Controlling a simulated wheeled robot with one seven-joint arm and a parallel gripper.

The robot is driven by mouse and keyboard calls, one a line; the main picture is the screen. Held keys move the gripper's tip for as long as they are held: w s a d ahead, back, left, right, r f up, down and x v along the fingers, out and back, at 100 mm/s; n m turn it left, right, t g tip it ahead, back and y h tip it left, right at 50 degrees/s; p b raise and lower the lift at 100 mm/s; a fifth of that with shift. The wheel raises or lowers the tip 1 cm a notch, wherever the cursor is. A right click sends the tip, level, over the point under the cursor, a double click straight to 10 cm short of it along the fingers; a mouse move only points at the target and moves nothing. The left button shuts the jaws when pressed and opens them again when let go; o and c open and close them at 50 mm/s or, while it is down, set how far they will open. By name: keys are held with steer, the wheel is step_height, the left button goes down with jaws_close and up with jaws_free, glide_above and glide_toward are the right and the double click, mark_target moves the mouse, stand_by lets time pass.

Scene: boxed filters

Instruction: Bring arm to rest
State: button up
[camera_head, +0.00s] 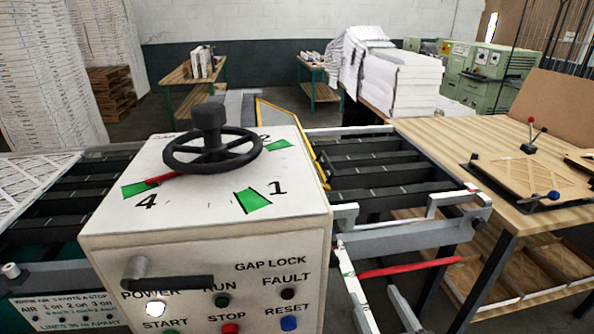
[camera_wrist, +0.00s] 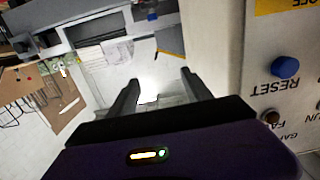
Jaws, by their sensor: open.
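My gripper (camera_wrist: 159,78) shows in the wrist view, its two dark fingers apart with nothing between them. It is beside the control box (camera_wrist: 242,50), whose side with the blue RESET button (camera_wrist: 286,67) fills the right of that view. My arm and gripper cannot be made out in the head view. There the white control box (camera_head: 205,240) stands in front, with a black handwheel (camera_head: 212,150) on top. A red pointer (camera_head: 163,179) lies near the green mark by the 4. The white POWER lamp (camera_head: 155,309) looks lit.
A machine bed with dark slats (camera_head: 375,165) runs behind the box. A metal frame and red bar (camera_head: 410,267) stick out at right. A wooden workbench (camera_head: 460,150) stands on the right. Stacks of white sheets (camera_head: 395,85) and green machines (camera_head: 485,70) are farther back.

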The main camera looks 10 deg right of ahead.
steer(key=s+f+g+b, duration=0.1)
steer(key=s+f, duration=0.3)
steer(key=s, duration=1.1)
steer(key=s+f+g+b, duration=0.1)
steer(key=s+f+b, duration=0.2)
steer(key=s, duration=1.2)
step_height(320, 180, down, 2)
steer(key=shift+s+f+g, duration=0.15)
steer(key=shift+g, duration=0.15)
